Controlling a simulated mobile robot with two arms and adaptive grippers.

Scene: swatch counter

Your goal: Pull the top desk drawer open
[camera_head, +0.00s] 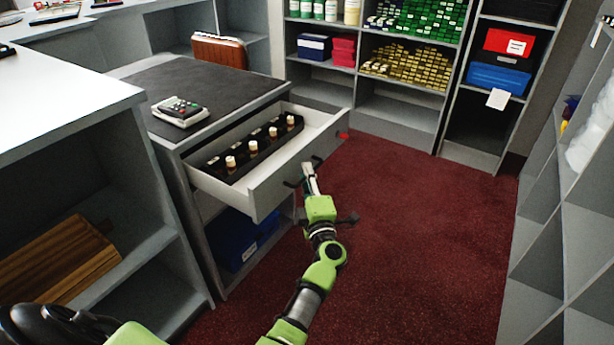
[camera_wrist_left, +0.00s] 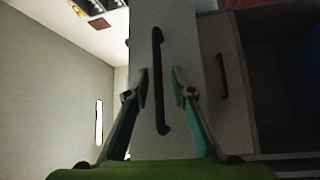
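The top desk drawer (camera_head: 265,194) stands pulled well out of the grey desk (camera_head: 200,125). A black rack with several small capped bottles (camera_head: 252,147) lies inside it. The drawer front carries a dark bar handle (camera_wrist_left: 159,80). My left gripper (camera_head: 309,172) is just in front of that handle. In the left wrist view its two fingers (camera_wrist_left: 161,75) are spread on either side of the handle, with gaps to it, so it is open. In the head view the gripper hides part of the handle. My right gripper is not in view.
A second, lower handle (camera_wrist_left: 222,76) shows in the left wrist view. A blue box (camera_head: 240,235) sits in the open space below the drawer. A card reader (camera_head: 180,110) lies on the desk. Grey shelving (camera_head: 555,200) stands at the right. The red carpet (camera_head: 420,220) between is clear.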

